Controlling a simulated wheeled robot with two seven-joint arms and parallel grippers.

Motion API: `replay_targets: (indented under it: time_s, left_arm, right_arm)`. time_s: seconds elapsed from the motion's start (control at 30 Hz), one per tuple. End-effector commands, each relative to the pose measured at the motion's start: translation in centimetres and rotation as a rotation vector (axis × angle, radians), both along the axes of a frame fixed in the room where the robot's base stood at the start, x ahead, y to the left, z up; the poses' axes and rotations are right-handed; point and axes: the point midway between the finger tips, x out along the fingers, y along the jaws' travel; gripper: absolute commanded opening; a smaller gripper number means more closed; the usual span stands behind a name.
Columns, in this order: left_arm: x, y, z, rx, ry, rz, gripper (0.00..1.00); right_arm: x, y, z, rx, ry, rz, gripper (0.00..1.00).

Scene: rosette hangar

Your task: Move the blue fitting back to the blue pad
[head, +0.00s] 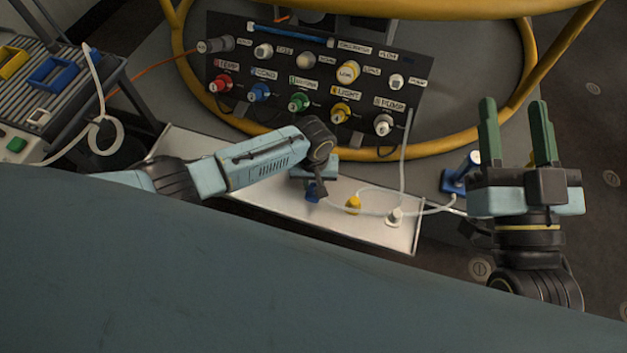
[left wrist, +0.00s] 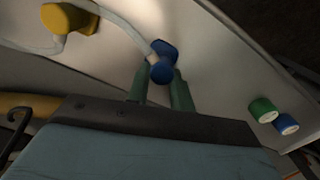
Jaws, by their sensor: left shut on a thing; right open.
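The blue fitting (head: 313,194) is at my left gripper (head: 316,188), over the white tray (head: 180,147). In the left wrist view the blue fitting (left wrist: 162,70) sits at the tips of the green fingers of my left gripper (left wrist: 160,80), which is shut on it. A pale hose runs from it. Whether it touches the tray is unclear. I cannot make out a separate blue pad; the gripper and fitting cover part of the tray. My right gripper (head: 517,140) is open and empty, its green fingers pointing up at the right.
A yellow fitting (head: 353,204) and a white fitting (head: 394,217) stand on the tray, with pale hose around them. A blue stand (head: 458,176) is right of the tray. A panel (head: 320,75) with coloured connectors and a yellow ring frame stand behind. Green (left wrist: 262,109) and blue (left wrist: 286,124) caps show in the wrist view.

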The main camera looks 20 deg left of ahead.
Motion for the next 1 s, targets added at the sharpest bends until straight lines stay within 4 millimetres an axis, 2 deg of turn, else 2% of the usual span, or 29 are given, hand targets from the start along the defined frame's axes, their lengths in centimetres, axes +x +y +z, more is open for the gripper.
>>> replay_targets:
  time_s: [1.0]
  left_arm:
    - [0.03,0.0,-0.15,-0.001,0.001,0.0,0.0]
  right_arm:
    - [0.0,-0.01,0.77,0.0,0.0,0.0,0.48]
